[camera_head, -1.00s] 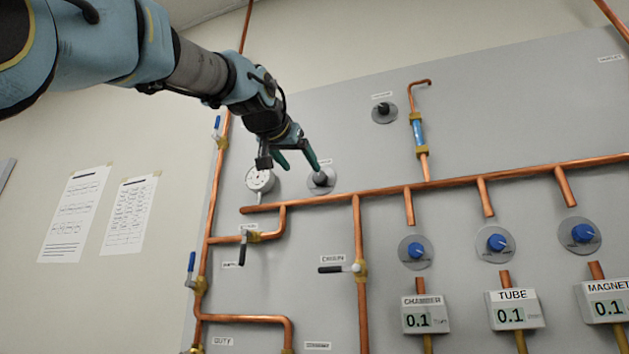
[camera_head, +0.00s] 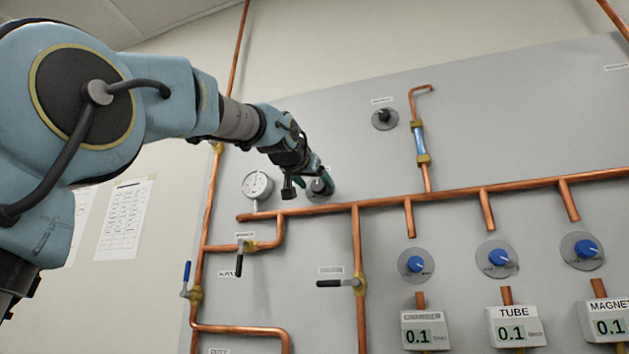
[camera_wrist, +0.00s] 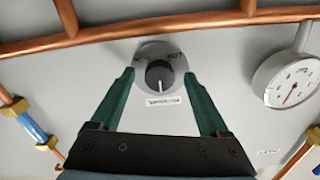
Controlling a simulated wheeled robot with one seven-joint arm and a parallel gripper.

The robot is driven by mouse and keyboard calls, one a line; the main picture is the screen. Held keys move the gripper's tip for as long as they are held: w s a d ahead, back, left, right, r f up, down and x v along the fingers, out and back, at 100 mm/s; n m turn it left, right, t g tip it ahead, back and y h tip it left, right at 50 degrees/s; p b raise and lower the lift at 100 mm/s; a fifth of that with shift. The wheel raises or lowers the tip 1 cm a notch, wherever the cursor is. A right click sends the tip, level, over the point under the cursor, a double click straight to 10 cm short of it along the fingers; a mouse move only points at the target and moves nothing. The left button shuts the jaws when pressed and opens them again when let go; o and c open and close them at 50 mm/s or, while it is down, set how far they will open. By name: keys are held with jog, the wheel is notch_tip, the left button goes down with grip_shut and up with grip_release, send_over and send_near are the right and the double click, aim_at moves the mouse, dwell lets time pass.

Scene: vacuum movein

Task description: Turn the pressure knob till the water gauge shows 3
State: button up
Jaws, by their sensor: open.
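The dark knob (camera_wrist: 160,76) sits on a round grey disc with a small label beside it in the wrist view. I take it as the pressure knob. My gripper (camera_wrist: 158,74) is open, with its green fingers one on each side of the knob; I cannot tell whether they touch it. In the head view my gripper (camera_head: 323,180) is at the panel and partly hides the knob and its disc (camera_head: 316,186). The round white water gauge (camera_head: 257,185) is left of it. In the wrist view the gauge (camera_wrist: 290,88) shows a red needle; its numbers are too small to read.
A copper pipe (camera_head: 450,197) runs just below the knob. A valve with a black lever (camera_head: 330,283) and several blue knobs (camera_head: 498,257) lie lower. Another dark knob (camera_head: 384,115) is up to the right. The upper panel (camera_head: 510,120) is clear.

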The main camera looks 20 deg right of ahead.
grip_shut()
dwell(0.7)
